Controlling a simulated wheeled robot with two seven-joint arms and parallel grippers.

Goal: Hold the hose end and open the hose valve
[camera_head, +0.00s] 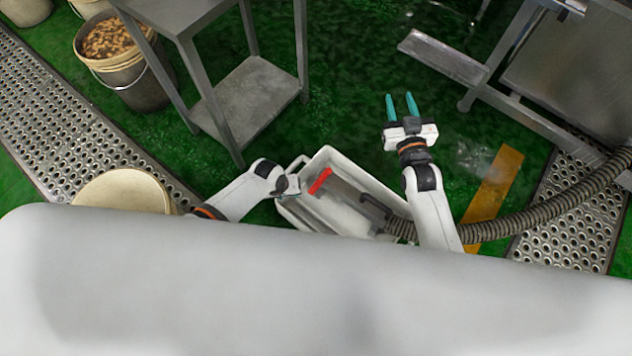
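A ribbed grey-brown hose (510,225) runs in from the right, passes behind my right forearm and ends in a white tub (347,159). Its dark end piece (374,207) lies inside the tub. A red handle (320,181), apparently the valve lever, shows in the tub's left part. My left gripper (291,186) is at the tub's left rim, left of the red handle; its fingers cannot be made out. My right gripper (402,105) has teal fingers, parted and empty, over the green floor beyond the tub, away from the hose.
A steel table with a lower shelf (255,90) stands beyond the tub at left. A bucket of brownish pieces (130,80) is at upper left. Steel equipment (575,75) stands at right. Perforated drain covers (75,135) run along both sides. Green floor is clear around my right gripper.

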